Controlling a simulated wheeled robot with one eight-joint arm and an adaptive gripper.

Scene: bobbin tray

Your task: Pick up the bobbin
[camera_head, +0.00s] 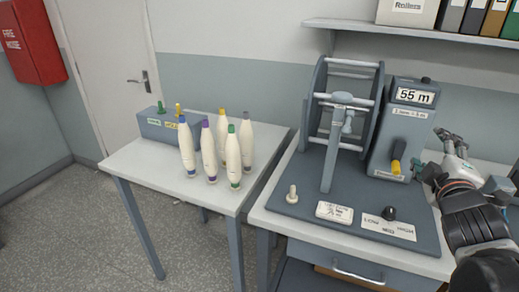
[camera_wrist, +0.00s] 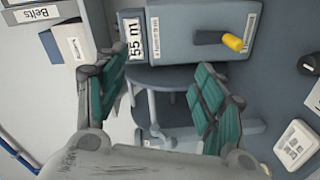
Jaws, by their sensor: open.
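Several white bobbins stand upright in a group on the left table (camera_head: 140,165) in the head view. No bobbin shows in the wrist view.
The winding machine (camera_head: 345,125) with its reel and a "55 m" display box (camera_head: 400,125) stands on the right bench. A grey box (camera_head: 165,128) with green and yellow pegs is behind the bobbins. A shelf (camera_head: 420,33) with binders hangs above. The left table's front left is clear.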

